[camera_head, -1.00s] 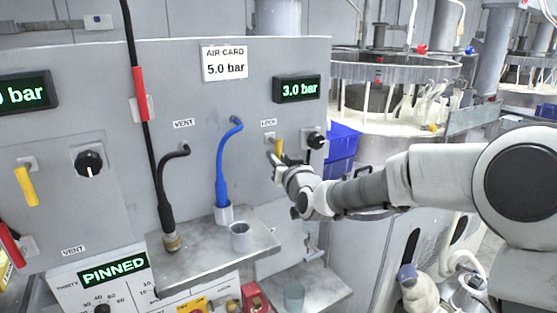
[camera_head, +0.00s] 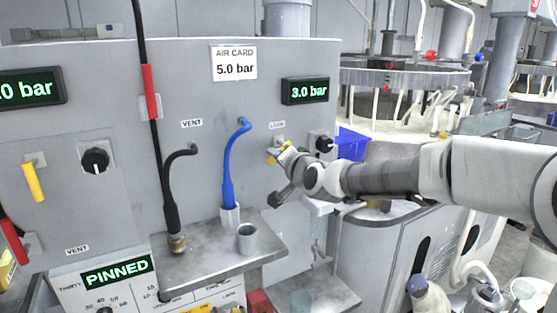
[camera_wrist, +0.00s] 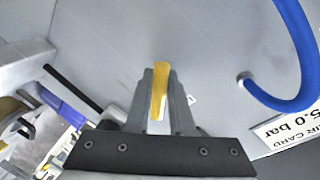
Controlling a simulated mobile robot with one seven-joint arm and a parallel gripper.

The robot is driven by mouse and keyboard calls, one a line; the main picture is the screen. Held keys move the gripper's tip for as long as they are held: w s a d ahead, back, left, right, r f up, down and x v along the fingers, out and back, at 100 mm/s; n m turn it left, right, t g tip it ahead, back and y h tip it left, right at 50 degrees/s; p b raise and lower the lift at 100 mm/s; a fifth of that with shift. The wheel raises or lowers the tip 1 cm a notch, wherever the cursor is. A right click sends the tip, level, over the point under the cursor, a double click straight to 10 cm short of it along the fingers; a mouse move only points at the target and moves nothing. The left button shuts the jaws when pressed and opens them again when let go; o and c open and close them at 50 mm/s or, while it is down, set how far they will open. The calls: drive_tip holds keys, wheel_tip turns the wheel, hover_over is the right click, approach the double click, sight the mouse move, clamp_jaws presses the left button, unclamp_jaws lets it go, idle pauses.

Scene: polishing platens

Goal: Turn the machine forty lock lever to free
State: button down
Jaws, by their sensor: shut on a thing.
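The yellow lock lever (camera_head: 271,158) is on the grey panel at the right, under a small label (camera_head: 277,125) that seems to read LOCK. Its visible parts now lie at a slant, partly hidden by my gripper (camera_head: 279,152). In the wrist view the yellow lever (camera_wrist: 160,92) stands between the two fingers of my gripper (camera_wrist: 161,78), which is shut on it. The machine number for this lever is not readable here.
A black knob (camera_head: 323,144) sits just right of the lever. A blue hose (camera_head: 228,170) and a black hose (camera_head: 168,195) hang to the left above a metal shelf (camera_head: 205,262) with a grey cup (camera_head: 247,238). Another yellow lever (camera_head: 33,182) is far left.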

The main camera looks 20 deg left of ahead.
drive_tip(key=shift+r+m, duration=0.1)
drive_tip(key=shift+m, duration=0.4)
drive_tip(key=shift+s+a, duration=0.1)
drive_tip(key=c, duration=0.8)
unclamp_jaws()
drive_tip(key=shift+r, duration=0.1)
drive_tip(key=shift+p+v, duration=3)
drive_tip(key=shift+v, duration=5.7)
